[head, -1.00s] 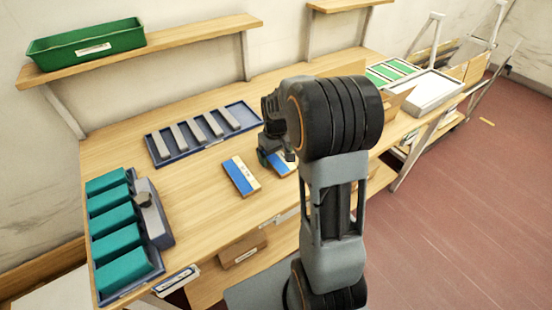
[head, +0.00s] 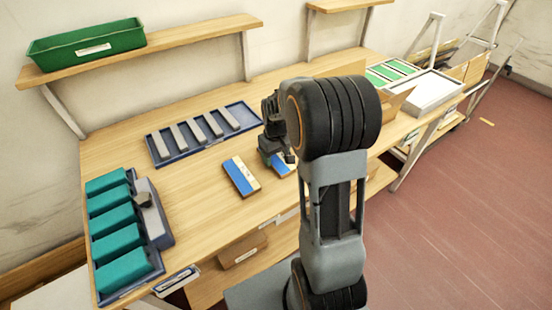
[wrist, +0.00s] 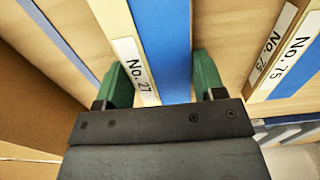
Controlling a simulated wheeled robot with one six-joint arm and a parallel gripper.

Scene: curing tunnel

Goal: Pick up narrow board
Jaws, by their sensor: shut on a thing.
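A narrow board (wrist: 160,35) with a wood-coloured strip, a blue strip and a white label "No. 27" lies between my green fingers in the wrist view. My gripper (wrist: 163,80) is shut on it, one finger along each long side. In the head view, my gripper (head: 276,150) is over the front of the bench, and part of the held board (head: 284,168) shows below it. I cannot tell whether the board is clear of the bench top. A second blue and white board (head: 241,177) lies flat just left of it.
A blue tray with grey bars (head: 160,152) lies behind on the bench (head: 200,200). A tray of teal blocks (head: 160,262) is at left, and a green bin (head: 88,44) is on the shelf. A cardboard box (head: 397,101) and a white tray (head: 430,90) stand at right.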

